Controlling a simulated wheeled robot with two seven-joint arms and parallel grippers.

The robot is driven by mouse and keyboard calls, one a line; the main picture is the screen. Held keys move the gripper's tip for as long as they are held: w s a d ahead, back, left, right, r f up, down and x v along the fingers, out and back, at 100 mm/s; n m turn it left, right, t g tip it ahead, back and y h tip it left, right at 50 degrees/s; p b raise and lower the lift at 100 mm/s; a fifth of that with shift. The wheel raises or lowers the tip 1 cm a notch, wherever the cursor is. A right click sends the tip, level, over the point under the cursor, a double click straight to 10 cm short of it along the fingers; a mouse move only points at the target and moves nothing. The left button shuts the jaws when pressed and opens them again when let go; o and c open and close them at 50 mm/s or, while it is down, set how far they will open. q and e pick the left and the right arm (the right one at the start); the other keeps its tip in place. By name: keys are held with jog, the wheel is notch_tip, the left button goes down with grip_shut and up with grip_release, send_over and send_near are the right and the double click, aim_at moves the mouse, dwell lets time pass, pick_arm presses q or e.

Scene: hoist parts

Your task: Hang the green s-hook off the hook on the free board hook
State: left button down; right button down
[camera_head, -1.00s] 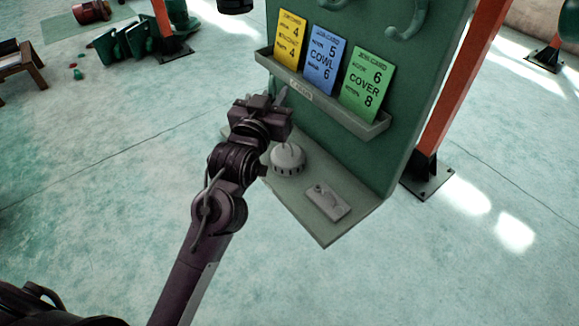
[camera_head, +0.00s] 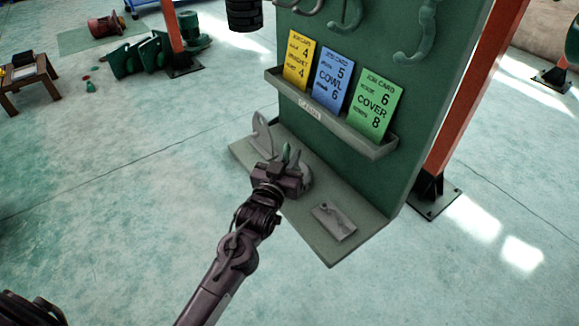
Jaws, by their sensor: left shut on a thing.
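My left gripper (camera_head: 286,160) is low over the board's grey shelf, shut on a small green piece (camera_head: 287,151) that looks like the green s-hook. Most of it is hidden by the jaws. A grey hook-shaped part (camera_head: 262,135) stands on the shelf just behind and left of the gripper; I cannot tell whether it touches the green piece. Along the top of the green board (camera_head: 445,60) are curved hooks, one greenish hook (camera_head: 428,30) at the right and another (camera_head: 346,14) left of it, both cut by the picture's top. My right gripper is not in view.
A card rack (camera_head: 340,121) with yellow, blue and green job cards juts from the board above the gripper. A grey domed part (camera_head: 306,178) is partly hidden behind the gripper. A flat grey plate (camera_head: 333,221) lies on the shelf (camera_head: 345,250). An orange post (camera_head: 470,100) stands at right.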

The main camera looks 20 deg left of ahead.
pick_arm(q)
notch_tip(320, 180, down, 3)
jog(key=shift+f, duration=0.45)
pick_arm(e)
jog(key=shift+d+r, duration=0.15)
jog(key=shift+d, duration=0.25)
pick_arm(q)
jog(key=shift+f, duration=0.1)
jog(key=c, duration=1.4)
grip_release()
